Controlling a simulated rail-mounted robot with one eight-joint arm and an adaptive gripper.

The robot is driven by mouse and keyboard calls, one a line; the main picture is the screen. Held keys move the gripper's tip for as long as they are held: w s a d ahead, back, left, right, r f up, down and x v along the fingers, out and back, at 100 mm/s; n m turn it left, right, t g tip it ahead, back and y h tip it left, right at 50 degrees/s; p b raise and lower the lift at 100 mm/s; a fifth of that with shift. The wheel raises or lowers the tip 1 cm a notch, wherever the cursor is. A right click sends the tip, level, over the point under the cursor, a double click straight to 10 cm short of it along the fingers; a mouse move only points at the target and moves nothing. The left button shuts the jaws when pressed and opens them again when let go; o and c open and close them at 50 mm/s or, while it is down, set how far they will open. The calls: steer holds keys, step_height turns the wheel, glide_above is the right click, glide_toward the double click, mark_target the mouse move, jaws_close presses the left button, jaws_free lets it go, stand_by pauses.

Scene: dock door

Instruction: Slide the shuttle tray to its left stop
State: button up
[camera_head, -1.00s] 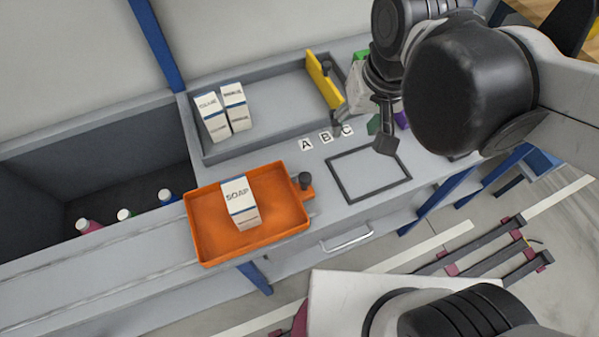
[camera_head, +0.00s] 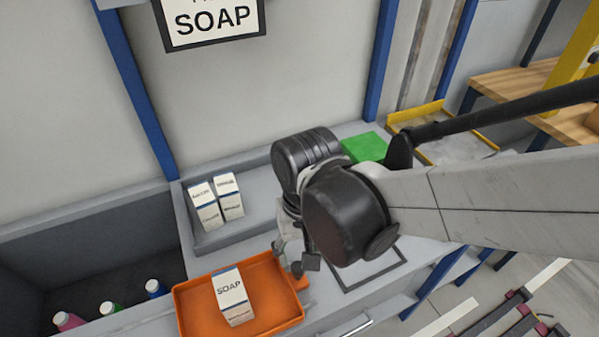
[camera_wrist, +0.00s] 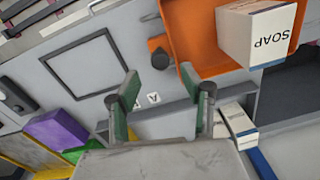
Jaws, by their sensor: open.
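The orange shuttle tray (camera_head: 268,283) sits on the grey counter, right of the dark bin, with a white SOAP box (camera_head: 232,297) standing in it. The wrist view shows the tray (camera_wrist: 193,32), the box (camera_wrist: 262,35) and the tray's dark knob (camera_wrist: 160,58) on an orange tab. My gripper (camera_head: 302,265) is at the tray's right end and hides the knob in the head view. In the wrist view my gripper (camera_wrist: 160,84) is open and empty, its two green-padded fingers apart. The knob shows in line with the gap, beyond the fingertips; contact is not visible.
Two white boxes (camera_head: 215,200) stand in a grey recess behind the tray. Several bottles (camera_head: 110,307) stand in the bin at left. A black-framed square (camera_head: 385,268) lies right of the tray. A green block (camera_head: 364,148) is at the back. A SOAP sign (camera_head: 212,20) hangs above.

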mark_target(299, 267)
steer(key=shift+a+f+b, duration=0.15)
steer(key=shift+f+b, duration=0.55)
steer(key=shift+f, duration=2.65)
steer(key=shift+c, duration=0.3)
jaws_close()
